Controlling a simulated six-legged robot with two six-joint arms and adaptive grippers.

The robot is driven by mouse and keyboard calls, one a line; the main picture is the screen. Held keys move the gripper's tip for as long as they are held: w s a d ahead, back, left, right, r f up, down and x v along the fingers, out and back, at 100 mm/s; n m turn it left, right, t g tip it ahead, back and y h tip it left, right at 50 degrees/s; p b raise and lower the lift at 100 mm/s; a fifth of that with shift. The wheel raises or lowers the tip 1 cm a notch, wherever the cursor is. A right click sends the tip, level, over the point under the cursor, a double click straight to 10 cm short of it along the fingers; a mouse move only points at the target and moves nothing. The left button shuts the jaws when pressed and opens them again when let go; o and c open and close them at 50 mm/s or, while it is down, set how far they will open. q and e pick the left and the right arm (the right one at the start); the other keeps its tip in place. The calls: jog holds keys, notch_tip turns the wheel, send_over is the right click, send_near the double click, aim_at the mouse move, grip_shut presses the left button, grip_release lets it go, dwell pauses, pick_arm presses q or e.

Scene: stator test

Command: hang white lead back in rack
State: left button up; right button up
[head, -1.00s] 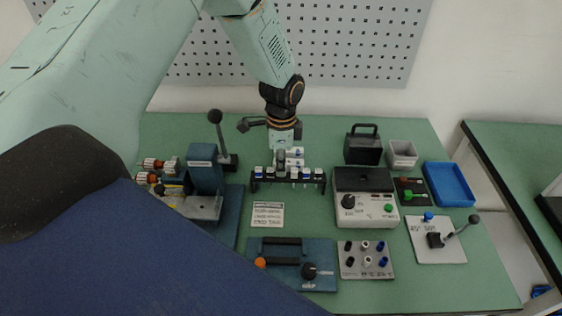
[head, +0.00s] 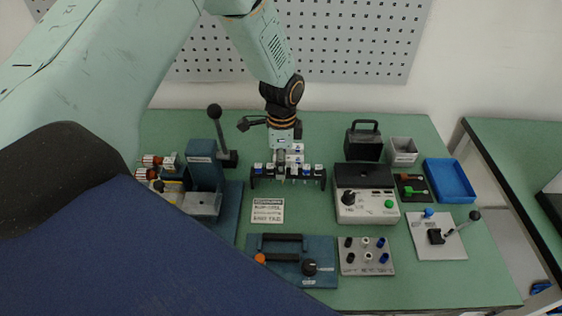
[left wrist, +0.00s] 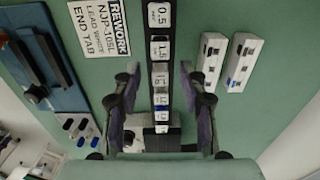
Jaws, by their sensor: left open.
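The lead rack (head: 262,181) is a dark bar near the middle of the bench, with several white and blue tops in a row. In the left wrist view the rack (left wrist: 160,28) runs lengthwise, with numbered white tabs such as 0.5 and 1.5. My left gripper (head: 281,156) is above the rack, pointing down. In the left wrist view its fingers (left wrist: 160,85) are spread on both sides of the rack, with no lead seen held between them. I cannot tell which item is the white lead. My right gripper is not in view.
A rework card (head: 267,211) naming a white lead lies in front of the rack. A lever press (head: 205,170) stands left, a tester (head: 366,207) right, and a blue tray (head: 449,181) at far right. Two white blocks (left wrist: 209,62) lie beside the rack.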

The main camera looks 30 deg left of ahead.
pick_arm(q)
jog(key=shift+r, duration=0.15)
notch_tip(320, 180, up, 12)
dwell(0.5)
jog(key=shift+d, duration=0.1)
dwell(0.6)
